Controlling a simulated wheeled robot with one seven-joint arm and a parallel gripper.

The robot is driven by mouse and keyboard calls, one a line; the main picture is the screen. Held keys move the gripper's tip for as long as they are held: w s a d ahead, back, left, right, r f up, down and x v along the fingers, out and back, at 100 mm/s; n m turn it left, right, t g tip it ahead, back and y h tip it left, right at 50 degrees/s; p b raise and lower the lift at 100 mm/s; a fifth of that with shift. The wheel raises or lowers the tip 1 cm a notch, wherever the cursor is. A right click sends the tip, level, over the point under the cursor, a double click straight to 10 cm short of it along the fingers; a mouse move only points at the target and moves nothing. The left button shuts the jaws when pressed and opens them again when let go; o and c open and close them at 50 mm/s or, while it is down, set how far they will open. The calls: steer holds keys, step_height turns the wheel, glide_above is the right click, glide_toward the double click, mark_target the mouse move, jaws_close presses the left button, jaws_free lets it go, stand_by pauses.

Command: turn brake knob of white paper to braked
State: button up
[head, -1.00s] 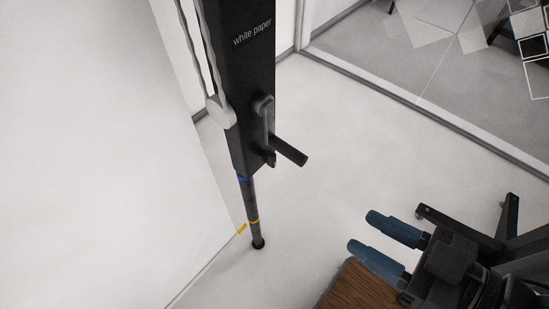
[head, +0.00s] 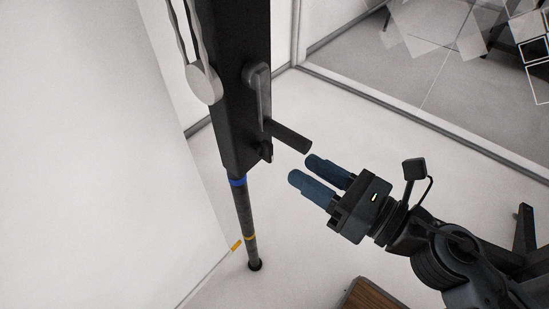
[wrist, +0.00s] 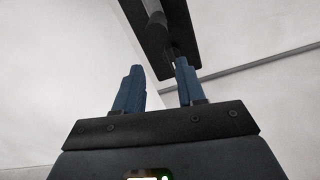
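The black box of the white paper unit (head: 235,90) hangs upright at left centre in the head view. A small black knob (head: 265,151), which looks like the brake knob, sits low on its right side, under the grey crank with its black handle (head: 291,137). My gripper (head: 306,169) is open and empty, right of and below the knob, apart from it, fingers pointing left toward it. In the wrist view, the box (wrist: 188,40) is beyond my open gripper (wrist: 158,68). I cannot tell which way the knob is turned.
The crank handle sticks out above and close to my fingertips. A dark pole (head: 247,215) with blue and orange bands runs from the box to the floor. A white sheet (head: 90,160) fills the left side. Glass panels (head: 440,70) stand behind; the floor between is clear.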

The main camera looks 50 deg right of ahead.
mark_target(272, 145)
steer(key=w+p, duration=0.1)
steer(key=w, duration=0.1)
steer(key=w+n+p, duration=0.1)
steer(key=w, duration=0.2)
steer(key=w+d+n+p, duration=0.1)
steer(key=w, duration=0.1)
steer(key=shift+w+f, duration=0.2)
steer(key=shift+f, duration=0.15)
steer(key=shift+w+f, duration=0.1)
steer(key=shift+w, duration=0.5)
steer(key=shift+c, duration=0.3)
steer(key=c, duration=0.7)
steer(key=shift+o, duration=0.2)
steer(key=shift+r+m+p, duration=0.25)
steer(key=shift+m+p, duration=0.55)
steer(key=shift+p, duration=0.45)
steer(key=shift+d+f+m+p, duration=0.15)
steer(key=shift+m+p, duration=0.15)
steer(key=shift+m, duration=0.4)
steer(key=shift+d+f+m+p, duration=0.15)
steer(key=shift+m+p, duration=0.1)
steer(key=shift+m, duration=0.45)
